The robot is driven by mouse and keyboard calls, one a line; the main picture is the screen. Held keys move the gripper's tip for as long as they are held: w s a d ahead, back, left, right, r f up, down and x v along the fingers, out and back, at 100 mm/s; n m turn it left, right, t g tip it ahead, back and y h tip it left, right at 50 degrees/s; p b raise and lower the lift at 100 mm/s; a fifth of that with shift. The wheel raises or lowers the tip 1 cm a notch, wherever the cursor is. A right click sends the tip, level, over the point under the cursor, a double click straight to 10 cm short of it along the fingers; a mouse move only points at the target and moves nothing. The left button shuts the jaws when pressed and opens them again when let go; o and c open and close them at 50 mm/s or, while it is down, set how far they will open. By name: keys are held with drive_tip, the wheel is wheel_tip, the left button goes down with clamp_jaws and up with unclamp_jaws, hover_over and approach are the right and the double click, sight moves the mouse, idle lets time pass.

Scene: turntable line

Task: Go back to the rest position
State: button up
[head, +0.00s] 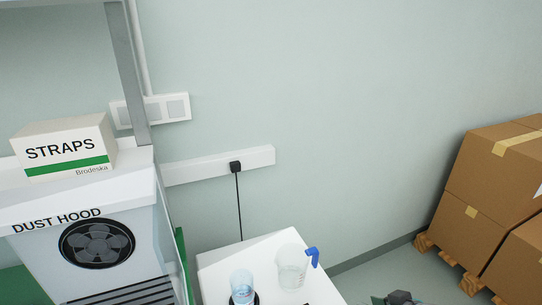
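My gripper is not clearly in view. Only the top of a dark grey shape (398,298) shows at the bottom edge, right of the white table, and I cannot tell what it is. The task names no other object.
The dust hood (150,235), with a STRAPS box (62,148) on top, stands left. Cartons (480,235) on pallets stand right.

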drive_tip(key=s+f+m, duration=0.1)
drive_tip(key=s+f, duration=0.1)
drive_tip(key=s+a+f+m+t, duration=0.1)
drive_tip(key=s+f, duration=0.1)
drive_tip(key=f, duration=0.1)
drive_tip(key=s+a+f+h, duration=0.1)
drive_tip(key=s+f, duration=0.1)
drive_tip(key=f, duration=0.1)
drive_tip(key=shift+s+a+m+t, duration=0.25)
drive_tip(key=shift+s+m+t, duration=0.05)
drive_tip(key=shift+s+m, duration=0.1)
drive_tip(key=s+a+f+m+t+h, duration=0.2)
drive_tip(key=s+t+h, duration=0.1)
drive_tip(key=s, duration=1.8)
drive_tip(key=s+r+t, duration=0.2)
drive_tip(key=s+r, duration=0.5)
drive_tip(key=s, duration=0.2)
drive_tip(key=shift+s+a, duration=0.3)
drive_tip(key=shift+s, duration=0.05)
